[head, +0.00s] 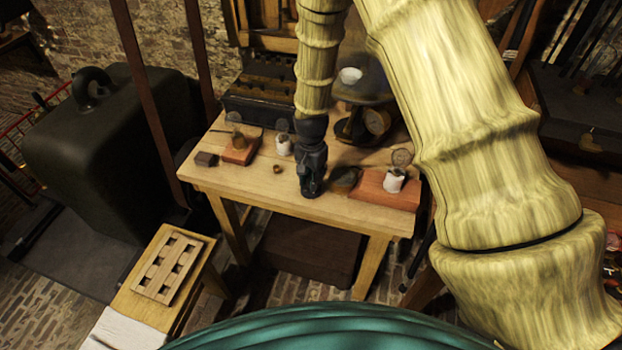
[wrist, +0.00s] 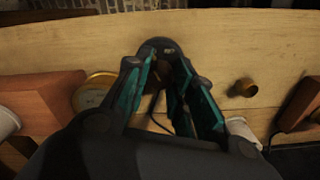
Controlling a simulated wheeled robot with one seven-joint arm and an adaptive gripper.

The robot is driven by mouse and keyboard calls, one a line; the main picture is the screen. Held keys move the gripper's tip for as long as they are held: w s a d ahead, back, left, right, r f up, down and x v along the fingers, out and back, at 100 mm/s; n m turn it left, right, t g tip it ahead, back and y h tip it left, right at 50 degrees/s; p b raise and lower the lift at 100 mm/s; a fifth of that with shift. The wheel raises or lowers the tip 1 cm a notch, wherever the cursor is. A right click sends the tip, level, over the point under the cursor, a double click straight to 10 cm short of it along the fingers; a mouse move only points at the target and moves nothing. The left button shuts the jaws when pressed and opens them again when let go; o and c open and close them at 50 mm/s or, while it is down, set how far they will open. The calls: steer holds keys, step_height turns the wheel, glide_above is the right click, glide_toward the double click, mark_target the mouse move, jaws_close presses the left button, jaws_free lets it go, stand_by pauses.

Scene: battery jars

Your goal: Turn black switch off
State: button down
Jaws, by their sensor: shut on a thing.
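The black switch (wrist: 158,46) is a small rounded dark body with a pale label mark, near the table edge in the wrist view. A dark cable runs from it between my fingers. My gripper (wrist: 172,78) is around its near part, with the teal-lined fingers closed on it; the exact contact is in shadow. In the head view my gripper (head: 311,188) points down at the table's front middle and hides the switch. The switch's lever position cannot be told.
The wooden table (head: 245,185) holds a red-brown block with a white jar (head: 393,182) at right, another block (head: 240,150) and a white jar (head: 284,145) at left.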

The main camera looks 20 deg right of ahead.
steer(key=shift+n, duration=1.9)
steer(key=c, duration=1.2)
jaws_free()
steer(key=shift+r, duration=0.15)
step_height(320, 180, up, 12)
steer(key=shift+f, duration=0.15)
